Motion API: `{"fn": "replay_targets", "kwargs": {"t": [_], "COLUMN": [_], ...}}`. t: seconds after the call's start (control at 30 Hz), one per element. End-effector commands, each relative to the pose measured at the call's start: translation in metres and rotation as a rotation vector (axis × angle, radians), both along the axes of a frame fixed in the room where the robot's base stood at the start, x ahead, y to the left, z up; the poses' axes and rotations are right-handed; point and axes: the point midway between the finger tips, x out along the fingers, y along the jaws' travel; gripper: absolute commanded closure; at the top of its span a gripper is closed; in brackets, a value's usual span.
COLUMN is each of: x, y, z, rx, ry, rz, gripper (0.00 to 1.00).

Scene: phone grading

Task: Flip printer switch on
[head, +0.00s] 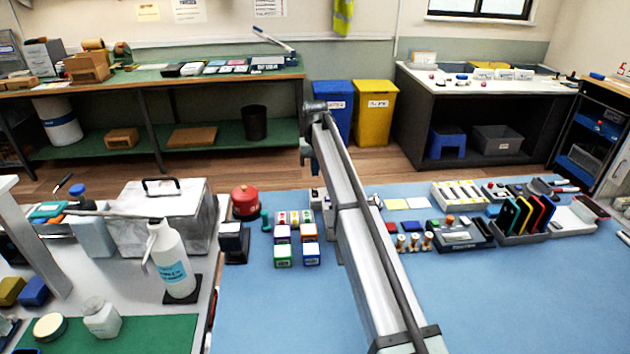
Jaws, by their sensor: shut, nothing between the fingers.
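I cannot make out a printer switch in the head view. A small dark box with a pale top (234,243) stands at the left edge of the blue mat. It may be the printer, but it is too small to tell. Another small white and dark device (317,198) stands just left of my arm and is partly covered by it. My arm runs from the bottom right up to a joint at the middle top. My gripper does not show; it may be hidden behind the arm.
The blue mat (275,310) is clear at the front. Small coloured boxes (282,255) stand left of my arm, near a red round container (245,202). A rack of coloured phones (525,215) stands at right. A white spray bottle (172,262) stands on the left bench.

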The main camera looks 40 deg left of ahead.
Motion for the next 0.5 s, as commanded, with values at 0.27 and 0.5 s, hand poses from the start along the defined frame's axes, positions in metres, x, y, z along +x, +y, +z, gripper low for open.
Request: {"fn": "replay_targets", "kwargs": {"t": [0.27, 0.5], "x": [-0.003, -0.004], "y": [-0.002, -0.004], "z": [0.048, 0.066], "rx": [-0.001, 0.000], "ry": [0.001, 0.000], "rz": [0.000, 0.000], "gripper": [1.00, 1.00]}}
